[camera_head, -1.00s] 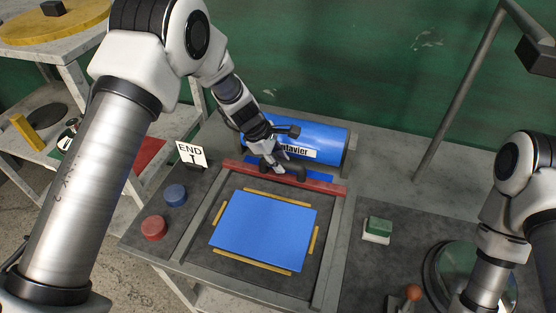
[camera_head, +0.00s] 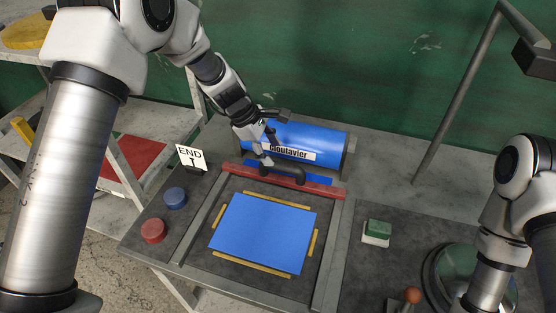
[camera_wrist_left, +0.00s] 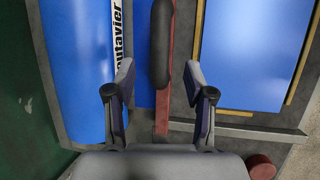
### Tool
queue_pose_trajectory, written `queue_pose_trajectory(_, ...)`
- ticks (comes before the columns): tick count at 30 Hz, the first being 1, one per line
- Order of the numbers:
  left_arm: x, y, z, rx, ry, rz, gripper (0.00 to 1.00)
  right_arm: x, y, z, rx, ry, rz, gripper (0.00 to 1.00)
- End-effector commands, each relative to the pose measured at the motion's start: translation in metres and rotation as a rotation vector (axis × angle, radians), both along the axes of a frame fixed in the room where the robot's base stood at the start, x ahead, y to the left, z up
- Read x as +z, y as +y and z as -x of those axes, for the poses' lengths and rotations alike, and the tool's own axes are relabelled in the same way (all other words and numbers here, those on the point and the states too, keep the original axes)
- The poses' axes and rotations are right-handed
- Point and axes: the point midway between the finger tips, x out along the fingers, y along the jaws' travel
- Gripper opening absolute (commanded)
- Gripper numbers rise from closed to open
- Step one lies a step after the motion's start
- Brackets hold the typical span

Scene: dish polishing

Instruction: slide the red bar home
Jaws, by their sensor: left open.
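The red bar (camera_head: 322,189) lies across the back of the two grey rails, between the blue roller and the blue sheet. It has a dark handle (camera_head: 285,174) on top. In the left wrist view the red bar (camera_wrist_left: 163,112) runs up the middle, with the black handle (camera_wrist_left: 161,45) over it. My left gripper (camera_head: 262,164) is at the left end of the handle. In the wrist view, its open fingers (camera_wrist_left: 159,75) stand apart on either side of the bar and handle line. Contact cannot be told. My right arm shows at the right edge; its gripper is out of frame.
A blue sheet (camera_head: 262,232) with yellow edge strips lies between the rails (camera_head: 333,258). The blue roller (camera_head: 320,139) stands behind the bar. An END sign (camera_head: 191,157), blue disc (camera_head: 175,197) and red disc (camera_head: 153,231) are left. A green-topped block (camera_head: 377,228) is right.

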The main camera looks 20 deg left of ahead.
Motion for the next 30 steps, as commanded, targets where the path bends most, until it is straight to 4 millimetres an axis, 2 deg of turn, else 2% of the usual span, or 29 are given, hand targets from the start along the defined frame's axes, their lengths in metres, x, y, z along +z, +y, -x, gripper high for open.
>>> queue_pose_trajectory(3, 0.028, 0.011, 0.005, 0.0, -0.003, 0.001, 0.54, 0.0, 0.0, 0.0, 0.0, 0.0, 0.0, 0.54)
queue_pose_trajectory(7, 0.046, 0.018, 0.008, 0.0, -0.002, 0.001, 0.54, 0.0, 0.0, 0.0, 0.0, 0.0, 0.0, 0.54)
queue_pose_trajectory(23, 0.053, 0.02, 0.01, -0.001, 0.0, -0.001, 0.54, 0.002, 0.0, 0.0, 0.0, 0.0, 0.0, 0.54)
queue_pose_trajectory(26, 0.067, 0.02, 0.01, -0.001, 0.0, -0.001, 0.54, 0.015, 0.0, 0.0, 0.0, 0.0, 0.0, 0.54)
queue_pose_trajectory(30, 0.095, 0.02, 0.01, -0.001, 0.0, -0.001, 0.54, 0.043, 0.0, 0.0, 0.0, 0.0, 0.0, 0.54)
